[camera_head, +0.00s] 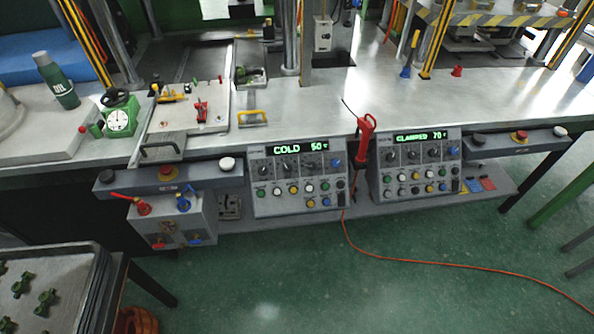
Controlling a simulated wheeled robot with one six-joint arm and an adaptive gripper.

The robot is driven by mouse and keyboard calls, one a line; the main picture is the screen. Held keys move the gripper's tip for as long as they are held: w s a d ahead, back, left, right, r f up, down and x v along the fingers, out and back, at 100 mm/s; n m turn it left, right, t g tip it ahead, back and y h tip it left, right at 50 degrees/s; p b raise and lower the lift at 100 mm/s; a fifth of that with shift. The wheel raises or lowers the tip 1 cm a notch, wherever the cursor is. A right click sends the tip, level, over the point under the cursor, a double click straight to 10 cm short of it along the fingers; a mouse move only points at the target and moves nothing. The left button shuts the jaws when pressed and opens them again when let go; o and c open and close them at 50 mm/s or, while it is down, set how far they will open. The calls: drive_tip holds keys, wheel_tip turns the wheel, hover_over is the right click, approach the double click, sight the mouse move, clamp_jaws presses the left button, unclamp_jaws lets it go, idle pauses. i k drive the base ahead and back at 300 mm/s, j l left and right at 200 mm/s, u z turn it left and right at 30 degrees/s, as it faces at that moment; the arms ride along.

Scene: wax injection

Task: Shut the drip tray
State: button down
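I cannot tell for certain which part is the drip tray. A flat grey piece with a dark handle (160,149) sits at the front edge of the bench on the left, below a pale plate, and may be it. Whether it is open or shut is not clear from here. A yellow handle (252,117) on a small grey part lies to its right on the bench top. My gripper is not in view.
Control panels reading COLD 50 (297,178) and CLAMPED 70 (417,165) stand along the bench front. A red tool (365,131) hangs between them, its orange cable (430,263) trailing over the floor. A grey tray (82,270) holds green parts at lower left. A green bottle (58,83) stands upper left.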

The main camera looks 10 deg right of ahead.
sight(255, 77)
drive_tip(key=i+j, duration=0.15)
drive_tip(key=i, duration=0.75)
drive_tip(key=u, duration=0.05)
